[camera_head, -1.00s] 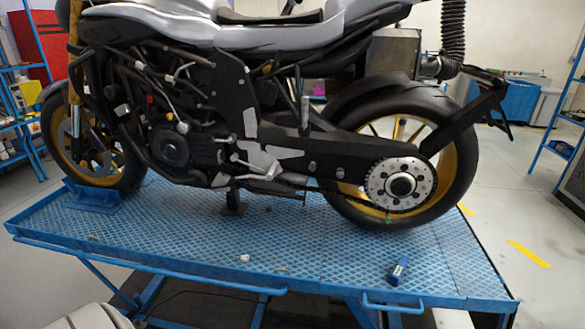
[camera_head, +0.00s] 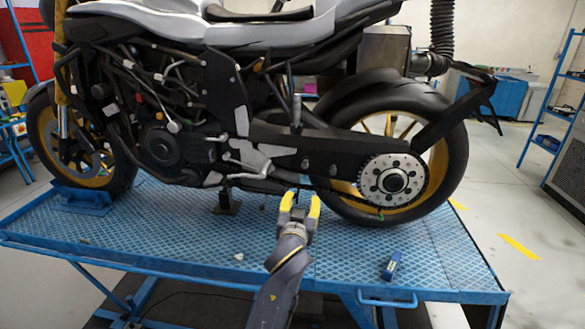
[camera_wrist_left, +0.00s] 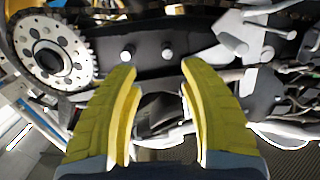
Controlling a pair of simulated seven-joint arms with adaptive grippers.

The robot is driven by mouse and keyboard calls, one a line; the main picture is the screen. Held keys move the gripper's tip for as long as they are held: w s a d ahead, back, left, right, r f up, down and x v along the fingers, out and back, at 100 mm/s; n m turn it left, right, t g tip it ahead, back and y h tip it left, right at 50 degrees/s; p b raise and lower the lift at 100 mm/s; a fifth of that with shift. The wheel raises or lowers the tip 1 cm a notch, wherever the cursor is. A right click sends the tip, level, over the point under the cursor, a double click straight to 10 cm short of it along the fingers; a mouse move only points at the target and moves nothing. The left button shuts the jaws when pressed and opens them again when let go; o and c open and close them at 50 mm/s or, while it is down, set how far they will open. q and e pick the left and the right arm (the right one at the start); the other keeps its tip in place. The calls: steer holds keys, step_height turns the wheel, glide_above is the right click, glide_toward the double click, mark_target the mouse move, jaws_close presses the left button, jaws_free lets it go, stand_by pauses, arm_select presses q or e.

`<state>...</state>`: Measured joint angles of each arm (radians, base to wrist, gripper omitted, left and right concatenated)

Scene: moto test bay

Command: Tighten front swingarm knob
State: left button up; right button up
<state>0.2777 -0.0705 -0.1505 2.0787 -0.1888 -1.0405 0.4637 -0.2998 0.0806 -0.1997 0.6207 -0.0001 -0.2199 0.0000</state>
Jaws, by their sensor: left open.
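The dark swingarm (camera_head: 285,145) of the motorcycle runs back to the rear wheel. Two small grey knobs show on its side: the front knob (camera_head: 305,163) and the rear knob (camera_head: 333,170). In the left wrist view, turned around, the front knob (camera_wrist_left: 167,52) is right of the rear knob (camera_wrist_left: 128,52). My left gripper (camera_head: 301,203), with yellow fingers, points up toward the swingarm from below the knobs. In the wrist view its fingers (camera_wrist_left: 160,72) are open and empty, with both knobs beyond the tips. My right gripper is not in view.
The motorcycle stands on a blue lift table (camera_head: 150,228). The sprocket (camera_head: 391,181) and rear wheel (camera_head: 452,150) are right of the knobs. A grey lever stands above the front knob.

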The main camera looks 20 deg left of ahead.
mark_target(305, 166)
arm_select(q)
steer(key=shift+t, duration=0.3)
steer(key=w+a+r, duration=0.1)
steer(key=w, duration=0.4)
steer(key=w+a+r, duration=0.1)
steer(key=w, duration=0.5)
steer(key=w+a+r, duration=0.1)
steer(key=w+a, duration=0.1)
steer(key=w, duration=0.3)
steer(key=shift+w+a, duration=0.1)
steer(key=shift+w, duration=0.3)
jaws_close()
